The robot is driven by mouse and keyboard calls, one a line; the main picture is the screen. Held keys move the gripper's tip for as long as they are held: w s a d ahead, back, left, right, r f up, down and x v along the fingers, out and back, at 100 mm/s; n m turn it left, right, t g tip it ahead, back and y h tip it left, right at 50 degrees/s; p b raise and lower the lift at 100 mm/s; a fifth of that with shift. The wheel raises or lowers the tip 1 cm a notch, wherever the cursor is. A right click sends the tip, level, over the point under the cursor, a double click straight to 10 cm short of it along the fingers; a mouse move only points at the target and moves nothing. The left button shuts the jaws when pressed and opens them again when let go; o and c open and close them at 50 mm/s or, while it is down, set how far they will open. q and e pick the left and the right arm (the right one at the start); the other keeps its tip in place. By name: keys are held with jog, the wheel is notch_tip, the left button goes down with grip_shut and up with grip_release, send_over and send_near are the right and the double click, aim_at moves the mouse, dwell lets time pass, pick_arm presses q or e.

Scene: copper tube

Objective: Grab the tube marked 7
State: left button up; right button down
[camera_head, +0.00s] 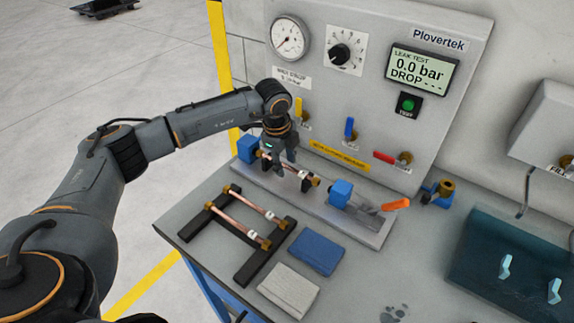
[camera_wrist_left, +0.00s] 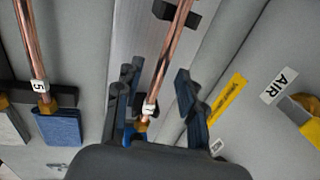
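A copper tube (camera_head: 300,173) with brass ends sits in the long grey fixture (camera_head: 345,226) under the panel. It also shows in the left wrist view (camera_wrist_left: 168,60), with a small white label near its lower end whose digit I cannot read. My left gripper (camera_head: 279,164) is over this tube. In the left wrist view its two fingers (camera_wrist_left: 158,90) are apart, one on each side of the tube, so it is open. Two more copper tubes lie on the black rack, a farther one (camera_head: 262,211) and a nearer one (camera_head: 240,227). My right gripper is not in view.
The black rack (camera_head: 262,267) stands left of a blue cloth (camera_head: 316,251) and a grey cloth (camera_head: 289,290). A blue clamp (camera_head: 341,193) with an orange handle (camera_head: 397,204) is on the fixture's right. The panel (camera_head: 370,130) with valves rises behind. A teal tray (camera_head: 510,235) is at right.

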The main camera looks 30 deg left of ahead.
pick_arm(q)
jog(key=shift+c, duration=0.2)
grip_shut()
jog(key=shift+r, duration=0.1)
